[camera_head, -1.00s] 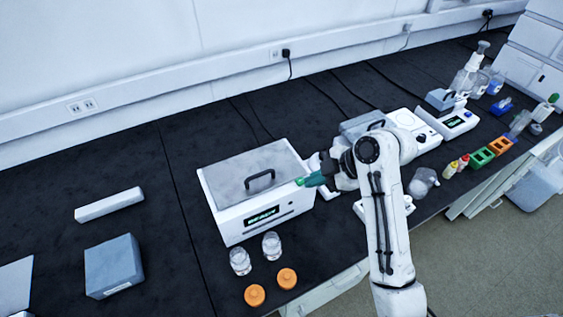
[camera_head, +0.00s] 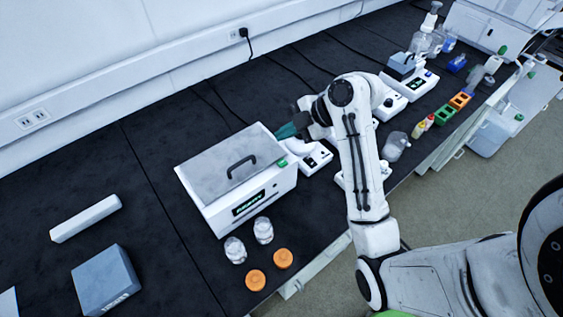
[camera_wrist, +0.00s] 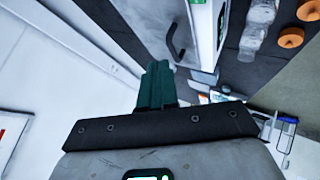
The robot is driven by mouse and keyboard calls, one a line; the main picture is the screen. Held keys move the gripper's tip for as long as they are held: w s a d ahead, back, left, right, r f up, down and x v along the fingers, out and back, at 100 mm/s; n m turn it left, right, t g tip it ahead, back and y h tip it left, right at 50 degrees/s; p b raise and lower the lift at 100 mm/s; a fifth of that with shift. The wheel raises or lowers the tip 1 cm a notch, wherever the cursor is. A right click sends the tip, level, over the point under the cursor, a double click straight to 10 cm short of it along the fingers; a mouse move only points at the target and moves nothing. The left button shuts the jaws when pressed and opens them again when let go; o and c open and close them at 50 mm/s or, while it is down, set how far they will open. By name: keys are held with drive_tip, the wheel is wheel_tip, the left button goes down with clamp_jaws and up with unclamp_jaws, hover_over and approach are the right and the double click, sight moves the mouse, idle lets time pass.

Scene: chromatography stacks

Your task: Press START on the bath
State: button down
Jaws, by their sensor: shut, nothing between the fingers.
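The bath is a white box (camera_head: 222,208) with a grey lid and a dark handle, standing on the black bench left of the middle in the head view. Its front has a dark display with green characters (camera_head: 248,203) and small controls to the right, too small to read. In the wrist view the bath (camera_wrist: 200,28) shows at the top, partly cut off. My gripper (camera_head: 284,163) has green fingers, shut and empty, at the lid's right end. Whether they touch the bath cannot be told. The fingers (camera_wrist: 157,72) also show shut in the wrist view.
Two clear glass jars (camera_head: 235,250) and two orange caps (camera_head: 256,280) are in front of the bath. A blue-grey box (camera_head: 104,282) and a white bar (camera_head: 86,218) lie to the left. White instruments (camera_head: 316,158) stand right of the bath, close to my arm.

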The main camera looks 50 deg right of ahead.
sight(285, 163)
drive_tip(key=shift+f+b, duration=2.95)
drive_tip(key=shift+f, duration=1.05)
drive_tip(key=shift+f, duration=0.35)
drive_tip(key=shift+f+b, duration=0.45)
drive_tip(key=shift+b, duration=0.05)
drive_tip(key=shift+r+p, duration=0.75)
drive_tip(key=shift+r, duration=0.15)
wheel_tip(285, 163, up, 5)
drive_tip(key=p, duration=0.4)
